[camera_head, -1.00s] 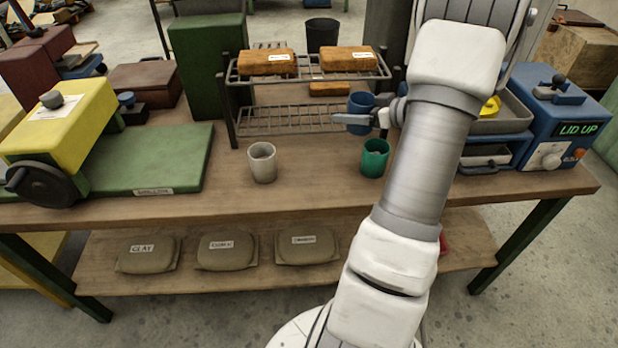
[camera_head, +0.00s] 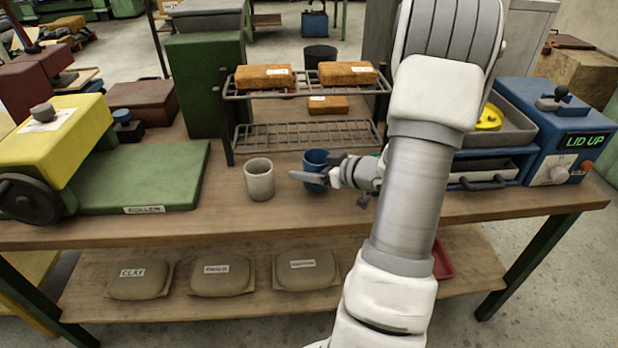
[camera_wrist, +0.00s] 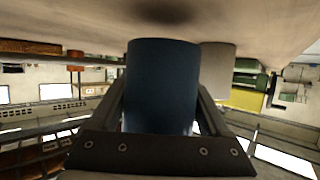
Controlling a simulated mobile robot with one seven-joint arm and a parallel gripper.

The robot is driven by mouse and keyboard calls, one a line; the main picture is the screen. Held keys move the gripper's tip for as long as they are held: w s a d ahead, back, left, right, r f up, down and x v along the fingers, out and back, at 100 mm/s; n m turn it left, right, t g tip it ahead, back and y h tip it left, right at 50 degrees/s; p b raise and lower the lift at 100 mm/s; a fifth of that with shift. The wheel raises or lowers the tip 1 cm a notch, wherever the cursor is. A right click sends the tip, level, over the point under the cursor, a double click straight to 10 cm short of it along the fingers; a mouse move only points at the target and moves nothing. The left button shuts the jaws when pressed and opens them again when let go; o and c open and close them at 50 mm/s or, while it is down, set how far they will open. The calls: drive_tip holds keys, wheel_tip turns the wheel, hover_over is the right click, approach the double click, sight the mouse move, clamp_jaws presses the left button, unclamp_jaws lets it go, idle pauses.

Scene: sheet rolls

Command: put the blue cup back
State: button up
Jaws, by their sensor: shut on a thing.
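The blue cup (camera_head: 314,160) is upright beside the grey-white cup (camera_head: 259,179), just to its right, over the bench top in front of the wire rack. My gripper (camera_head: 316,180) reaches in from the right and is shut on the blue cup. In the wrist view the blue cup (camera_wrist: 161,85) fills the space between the fingers, with the bench surface close to its base. I cannot tell whether it touches the bench. The grey-white cup (camera_wrist: 216,70) also shows there, behind and to the right. The green cup is almost wholly hidden behind my arm.
The wire rack (camera_head: 305,135) with orange-brown blocks stands behind the cups. A green roller board (camera_head: 140,175) lies to the left. The blue LID UP machine (camera_head: 548,130) is at the right. The bench front edge before the cups is clear.

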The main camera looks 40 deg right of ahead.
drive_tip(key=shift+f, duration=1.1)
drive_tip(key=shift+f+b, duration=0.2)
drive_tip(key=shift+b, duration=0.15)
drive_tip(key=o, duration=1.2)
drive_tip(key=shift+o, duration=0.2)
drive_tip(key=shift+r, duration=0.1)
drive_tip(key=shift+s+d+r, duration=0.1)
drive_tip(key=shift+s+r, duration=0.1)
drive_tip(key=shift+r, duration=0.05)
drive_tip(key=p+v, duration=0.3)
drive_tip(key=v, duration=0.8)
drive_tip(key=shift+s, duration=0.3)
